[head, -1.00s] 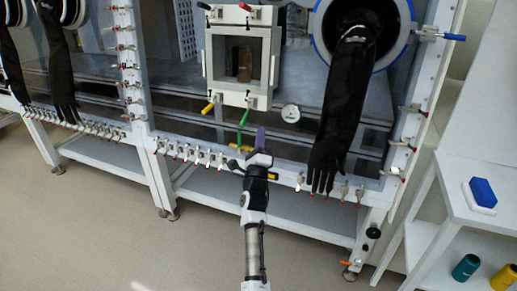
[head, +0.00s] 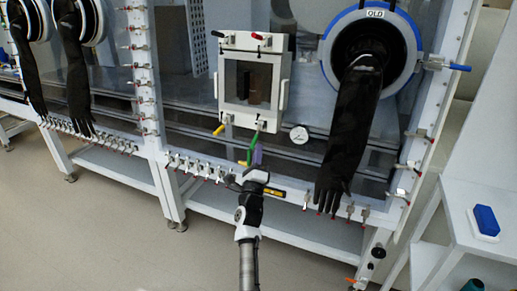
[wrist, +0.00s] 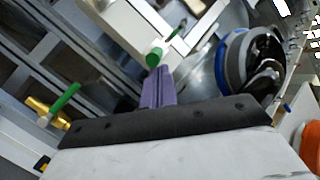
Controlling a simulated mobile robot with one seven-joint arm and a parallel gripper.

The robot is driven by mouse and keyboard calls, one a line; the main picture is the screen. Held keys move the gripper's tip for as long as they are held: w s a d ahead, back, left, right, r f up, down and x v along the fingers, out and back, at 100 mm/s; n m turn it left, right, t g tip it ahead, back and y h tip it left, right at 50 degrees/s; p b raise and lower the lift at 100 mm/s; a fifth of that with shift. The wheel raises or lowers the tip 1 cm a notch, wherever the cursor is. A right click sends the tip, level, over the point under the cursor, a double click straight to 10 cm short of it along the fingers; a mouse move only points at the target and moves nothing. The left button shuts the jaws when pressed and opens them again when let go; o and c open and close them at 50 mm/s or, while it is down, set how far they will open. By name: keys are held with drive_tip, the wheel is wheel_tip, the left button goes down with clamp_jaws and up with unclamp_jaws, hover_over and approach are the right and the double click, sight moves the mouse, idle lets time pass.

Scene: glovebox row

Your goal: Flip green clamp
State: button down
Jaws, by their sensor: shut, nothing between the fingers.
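The green clamp (head: 256,137) hangs at the lower right of the small white-framed door (head: 226,80), its handle pointing down. In the wrist view the end of the green clamp (wrist: 154,57) shows just beyond my fingertips. My gripper (head: 257,152) is below the door, close to the clamp on its lower right side. Its purple fingers (wrist: 158,88) are together and hold nothing. I cannot tell whether they touch the clamp.
A brass valve with a green handle (wrist: 64,99) sits left of my fingers in the wrist view. Small taps line the frame's lower edge.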

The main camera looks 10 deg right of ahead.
drive_tip(key=r+p, duration=0.2)
drive_tip(key=s+a+r, duration=0.1)
drive_tip(key=shift+g+p, duration=0.4)
